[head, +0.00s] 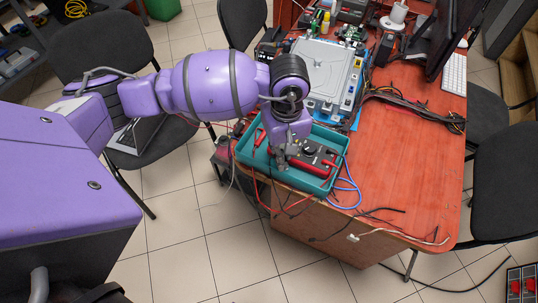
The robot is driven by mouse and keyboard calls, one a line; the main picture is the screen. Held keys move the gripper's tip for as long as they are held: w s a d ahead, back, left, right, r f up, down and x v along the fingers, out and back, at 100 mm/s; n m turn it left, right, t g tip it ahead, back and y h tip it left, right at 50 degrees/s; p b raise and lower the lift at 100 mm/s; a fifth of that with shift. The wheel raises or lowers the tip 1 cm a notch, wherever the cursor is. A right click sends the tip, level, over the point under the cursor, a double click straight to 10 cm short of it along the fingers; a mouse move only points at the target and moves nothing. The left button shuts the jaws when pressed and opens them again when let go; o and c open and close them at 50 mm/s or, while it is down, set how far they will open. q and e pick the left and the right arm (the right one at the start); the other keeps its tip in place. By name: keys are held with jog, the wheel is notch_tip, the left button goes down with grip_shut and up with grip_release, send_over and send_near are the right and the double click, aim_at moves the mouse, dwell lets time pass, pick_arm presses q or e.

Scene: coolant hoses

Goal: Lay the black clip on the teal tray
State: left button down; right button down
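The teal tray (306,182) sits at the near left corner of the red-brown table. It holds a black device with a dial (312,152) and red-handled tools (258,137). My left gripper (281,163) points down over the middle of the tray, at the left end of the dark device. Its fingers are small and dark against the tray contents, so I cannot tell whether they are open or shut, or touching anything. I cannot pick out the black clip; the gripper and wrist hide part of the tray. My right gripper is not in view.
A grey device (328,72) stands behind the tray, with a monitor (455,40) and keyboard (454,73) further right. Loose cables (380,222) lie along the front edge, and a dark cable bundle (415,102) crosses the table. The table's right middle is clear. Chairs stand around.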

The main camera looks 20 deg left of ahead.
pick_arm(q)
jog(key=shift+f, duration=0.25)
jog(key=c, duration=1.8)
grip_release()
jog(key=shift+o, duration=0.2)
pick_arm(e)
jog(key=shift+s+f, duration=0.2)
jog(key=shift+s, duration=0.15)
pick_arm(q)
jog(key=shift+r, duration=0.25)
notch_tip(320, 180, up, 2)
jog(key=shift+w+r+p, duration=0.1)
jog(key=shift+w+p, duration=0.05)
jog(key=shift+p, duration=0.2)
notch_tip(320, 180, up, 11)
jog(key=shift+f, duration=0.2)
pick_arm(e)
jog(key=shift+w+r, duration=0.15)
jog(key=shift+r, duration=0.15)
